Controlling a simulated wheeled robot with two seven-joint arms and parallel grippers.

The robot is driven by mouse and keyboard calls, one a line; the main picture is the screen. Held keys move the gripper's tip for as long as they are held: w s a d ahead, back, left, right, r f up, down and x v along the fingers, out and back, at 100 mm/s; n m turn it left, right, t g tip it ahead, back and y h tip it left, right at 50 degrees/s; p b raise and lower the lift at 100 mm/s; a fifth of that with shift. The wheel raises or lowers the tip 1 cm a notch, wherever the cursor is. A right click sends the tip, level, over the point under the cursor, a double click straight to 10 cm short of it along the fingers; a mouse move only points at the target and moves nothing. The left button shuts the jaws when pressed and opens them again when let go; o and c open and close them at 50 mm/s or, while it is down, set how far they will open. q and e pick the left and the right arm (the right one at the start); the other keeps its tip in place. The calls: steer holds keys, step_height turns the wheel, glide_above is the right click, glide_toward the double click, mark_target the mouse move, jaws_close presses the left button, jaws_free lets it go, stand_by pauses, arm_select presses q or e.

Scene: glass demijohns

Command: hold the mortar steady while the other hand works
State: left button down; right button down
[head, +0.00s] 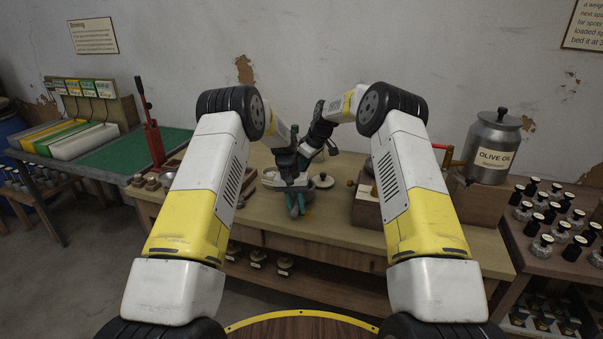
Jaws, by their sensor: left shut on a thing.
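My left gripper (295,203) points down over the middle of the wooden bench (250,222), near its front edge. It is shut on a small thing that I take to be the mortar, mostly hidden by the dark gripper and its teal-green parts. My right gripper (323,148) is behind and a little to the right, above the back of the bench. It is small and partly hidden, so I cannot tell whether it is open or holds anything. No pestle can be made out clearly.
A metal olive oil can (490,150) stands at the right. Several small bottles (541,244) fill the right shelf.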

steer(key=shift+r, duration=0.3)
steer(key=shift+r, duration=3.7)
arm_select(q)
steer(key=c, duration=1.1)
jaws_free()
